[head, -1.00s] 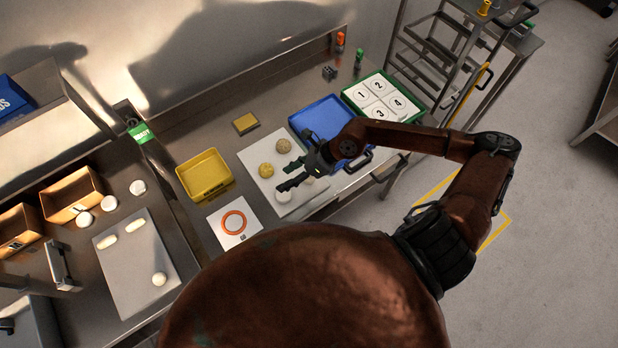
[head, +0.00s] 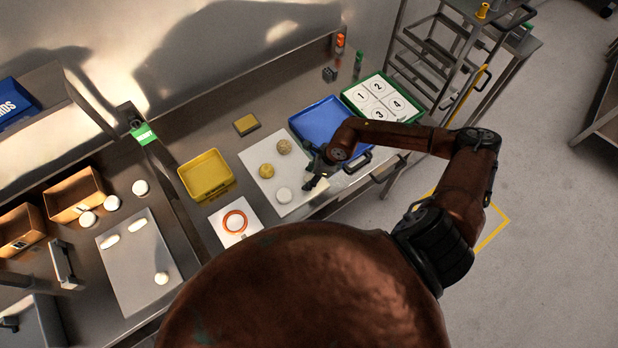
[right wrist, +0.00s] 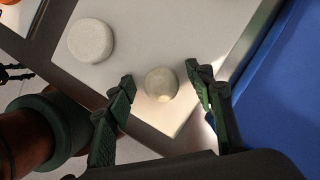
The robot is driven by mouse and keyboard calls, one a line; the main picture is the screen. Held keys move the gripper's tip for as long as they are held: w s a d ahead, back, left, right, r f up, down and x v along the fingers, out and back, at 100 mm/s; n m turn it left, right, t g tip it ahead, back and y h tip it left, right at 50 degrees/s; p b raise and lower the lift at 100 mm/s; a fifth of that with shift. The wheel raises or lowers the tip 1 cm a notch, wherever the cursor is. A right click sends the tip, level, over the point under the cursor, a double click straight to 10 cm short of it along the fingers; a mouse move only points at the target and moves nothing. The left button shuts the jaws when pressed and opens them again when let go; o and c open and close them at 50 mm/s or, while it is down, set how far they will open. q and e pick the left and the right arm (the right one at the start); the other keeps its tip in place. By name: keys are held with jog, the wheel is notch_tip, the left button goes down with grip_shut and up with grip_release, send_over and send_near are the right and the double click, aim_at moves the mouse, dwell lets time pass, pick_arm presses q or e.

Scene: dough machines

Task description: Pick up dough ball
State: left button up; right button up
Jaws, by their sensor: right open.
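A pale board (head: 262,152) on the steel counter bears several dough balls: a speckled tan one (head: 283,147), a yellowish one (head: 267,171) and a white one (head: 283,195). A small pale dough ball (right wrist: 161,84) lies near the board's corner in the right wrist view. My right gripper (head: 314,182) is over that corner, pointing down and partly hiding it. In the right wrist view my open right gripper (right wrist: 162,80) has a finger on each side of the small ball, with gaps. A larger pale dough ball (right wrist: 90,40) lies to the left. My left gripper is not seen.
A blue tray (head: 312,118) lies close behind the board, beside a green-edged numbered tray (head: 407,117). A yellow bin (head: 205,176) and a card with an orange ring (head: 235,222) are at left. A yellow sponge-like block (head: 246,124) lies behind the board.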

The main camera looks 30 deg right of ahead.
jog(key=c, duration=1.2)
jog(key=shift+r, duration=0.1)
